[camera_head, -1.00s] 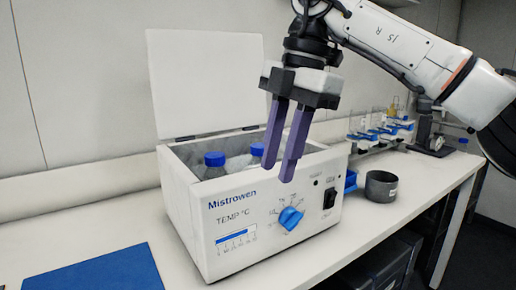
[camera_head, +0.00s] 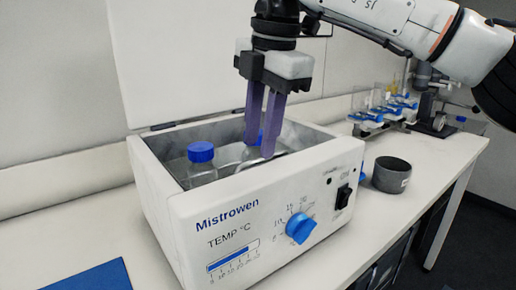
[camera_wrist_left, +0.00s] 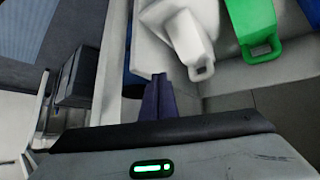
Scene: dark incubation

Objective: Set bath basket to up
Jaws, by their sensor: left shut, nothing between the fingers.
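The white Mistrowen water bath (camera_head: 185,220) stands on the bench with its lid (camera_head: 215,60) raised. A blue-capped bottle (camera_head: 202,165) stands upright inside, and another is partly hidden behind my fingers. The basket is inside the bath; the front wall and my fingers hide most of it, so its height is unclear. My right gripper (camera_head: 257,150) points down with its purple fingers apart and their tips over the bath opening, near its front rim. I cannot tell whether they touch anything. My left gripper (camera_wrist_left: 158,80) shows in the left wrist view, shut and empty.
A blue dial (camera_head: 300,228) and a black switch (camera_head: 343,196) are on the bath's front. A grey cup (camera_head: 390,175) stands to its right. A blue mat (camera_head: 90,277) lies at front left. Racks with blue parts (camera_head: 385,110) stand farther back.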

